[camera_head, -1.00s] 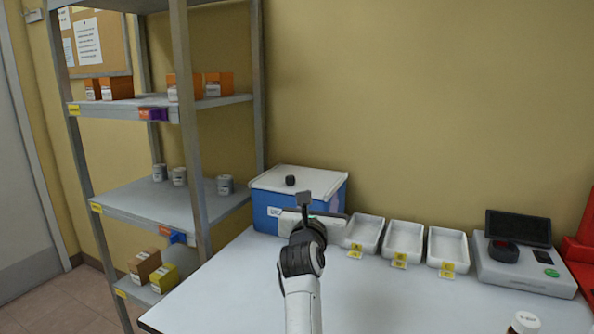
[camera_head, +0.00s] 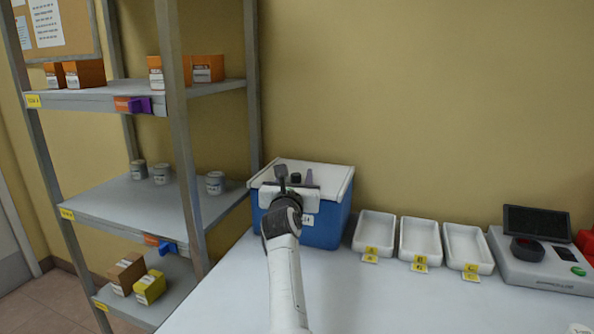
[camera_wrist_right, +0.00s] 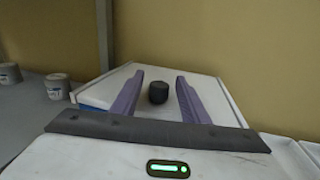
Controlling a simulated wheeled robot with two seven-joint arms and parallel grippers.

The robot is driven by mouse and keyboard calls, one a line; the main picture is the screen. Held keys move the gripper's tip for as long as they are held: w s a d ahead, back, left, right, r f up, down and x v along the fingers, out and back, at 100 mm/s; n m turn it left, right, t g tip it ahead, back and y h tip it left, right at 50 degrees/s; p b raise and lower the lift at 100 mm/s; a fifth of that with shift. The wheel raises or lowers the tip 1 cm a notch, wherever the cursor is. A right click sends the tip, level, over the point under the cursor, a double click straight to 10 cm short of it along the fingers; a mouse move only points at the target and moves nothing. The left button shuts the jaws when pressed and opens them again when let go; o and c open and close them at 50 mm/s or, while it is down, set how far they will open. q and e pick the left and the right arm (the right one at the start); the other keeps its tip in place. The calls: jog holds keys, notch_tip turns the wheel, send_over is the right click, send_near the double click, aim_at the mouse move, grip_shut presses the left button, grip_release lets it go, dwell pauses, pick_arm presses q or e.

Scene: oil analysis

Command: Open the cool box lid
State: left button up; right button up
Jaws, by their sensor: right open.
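The cool box (camera_head: 326,230) is blue with a white lid (camera_head: 338,174) and stands on the table against the wall. The lid is closed. A dark round knob (camera_head: 296,178) sits on the lid; it also shows in the right wrist view (camera_wrist_right: 158,93). My right gripper (camera_head: 295,176) is open at the lid. In the right wrist view its two purple fingers (camera_wrist_right: 158,95) point over the lid, one on each side of the knob, with gaps on both sides. The gripper hides part of the box's front. My left gripper is not in view.
Three white trays (camera_head: 419,238) with yellow labels stand right of the box. A grey device (camera_head: 540,262) with a dark screen stands farther right. A metal shelf (camera_head: 150,205) with cans and boxes stands close on the left. The table front is clear.

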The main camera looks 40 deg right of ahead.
aim_at(304, 172)
jog(key=shift+x, duration=1.9)
grip_shut()
